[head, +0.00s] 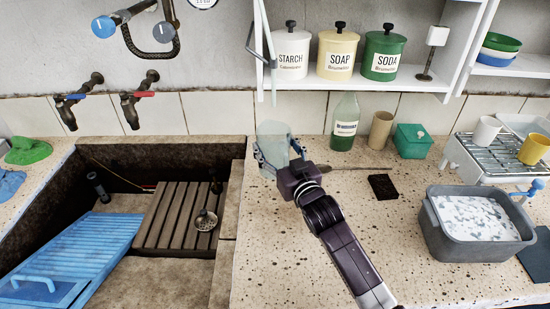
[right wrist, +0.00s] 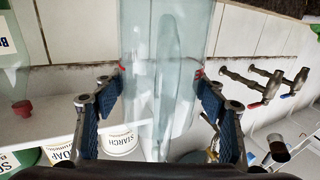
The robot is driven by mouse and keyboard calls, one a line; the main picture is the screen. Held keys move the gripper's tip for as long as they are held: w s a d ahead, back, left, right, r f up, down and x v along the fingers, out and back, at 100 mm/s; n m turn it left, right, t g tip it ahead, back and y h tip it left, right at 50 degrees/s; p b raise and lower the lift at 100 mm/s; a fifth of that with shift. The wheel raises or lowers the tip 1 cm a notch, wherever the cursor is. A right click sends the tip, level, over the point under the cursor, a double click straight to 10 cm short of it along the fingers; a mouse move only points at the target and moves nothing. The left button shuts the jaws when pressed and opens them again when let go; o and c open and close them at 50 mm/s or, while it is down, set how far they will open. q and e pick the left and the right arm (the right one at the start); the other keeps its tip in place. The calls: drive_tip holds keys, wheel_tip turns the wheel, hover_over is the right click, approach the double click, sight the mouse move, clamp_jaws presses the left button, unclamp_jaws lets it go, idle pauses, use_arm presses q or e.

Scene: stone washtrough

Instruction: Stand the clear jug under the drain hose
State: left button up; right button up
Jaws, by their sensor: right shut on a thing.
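The clear jug (head: 270,131) is a pale, see-through vessel above the counter's left edge, beside the sink. My right gripper (head: 279,158) is shut on it, with fingers on either side. In the right wrist view the jug (right wrist: 165,60) fills the space between the blue-padded fingers (right wrist: 168,105). Whether its base touches the counter cannot be told. I cannot pick out the drain hose with certainty. My left gripper is not in view.
The stone sink (head: 120,150) at left holds a slatted wooden rack (head: 175,215), a strainer (head: 205,220) and a blue washboard (head: 75,255). A grey basin (head: 435,235) stands at right.

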sight(280, 166)
drive_tip(key=shift+f, duration=2.1)
drive_tip(key=shift+f, duration=0.1)
drive_tip(key=o, duration=1.2)
drive_tip(key=shift+f, duration=0.1)
drive_tip(key=shift+r, duration=0.3)
drive_tip(key=shift+s+d+f, duration=0.1)
drive_tip(key=shift+s+f, duration=0.1)
drive_tip(key=shift+s, duration=0.1)
drive_tip(key=v, duration=1.1)
drive_tip(key=shift+s+r, duration=0.1)
drive_tip(key=shift+s, duration=0.15)
